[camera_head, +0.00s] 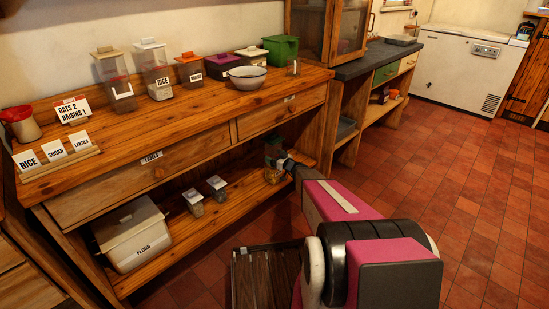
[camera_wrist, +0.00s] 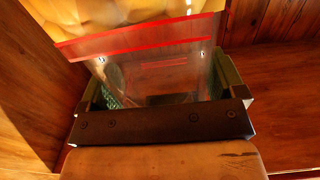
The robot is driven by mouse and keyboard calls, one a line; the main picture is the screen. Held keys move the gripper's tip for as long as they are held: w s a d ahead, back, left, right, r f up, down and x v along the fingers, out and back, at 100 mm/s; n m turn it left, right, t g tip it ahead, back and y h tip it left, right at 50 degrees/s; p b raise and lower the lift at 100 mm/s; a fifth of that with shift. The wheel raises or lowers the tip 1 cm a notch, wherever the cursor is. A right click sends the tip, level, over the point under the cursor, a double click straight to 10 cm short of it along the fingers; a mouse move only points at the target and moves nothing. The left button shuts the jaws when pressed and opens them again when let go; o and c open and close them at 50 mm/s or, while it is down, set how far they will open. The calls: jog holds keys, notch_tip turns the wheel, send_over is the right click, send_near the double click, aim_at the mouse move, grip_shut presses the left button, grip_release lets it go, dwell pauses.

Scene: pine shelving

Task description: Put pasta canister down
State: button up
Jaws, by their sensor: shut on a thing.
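The pasta canister (camera_wrist: 150,62) is a clear container with red bands, and yellowish contents show behind it in the wrist view. My gripper (camera_wrist: 163,92) is shut on it, with a finger on each side of the clear body. In the head view the canister (camera_head: 273,152) is at the right end of the lower shelf (camera_head: 215,215), under the worktop. My gripper (camera_head: 285,163) reaches it from the right and hides part of it. I cannot tell whether its base touches the shelf.
Two small lidded jars (camera_head: 217,188) and a large flour bin (camera_head: 133,236) stand further left on the lower shelf. The worktop (camera_head: 200,112) overhangs the canister, with several containers and a white bowl (camera_head: 247,78) on it. Lower shelf between jars and canister looks clear.

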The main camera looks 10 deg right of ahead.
jog(key=o, duration=1)
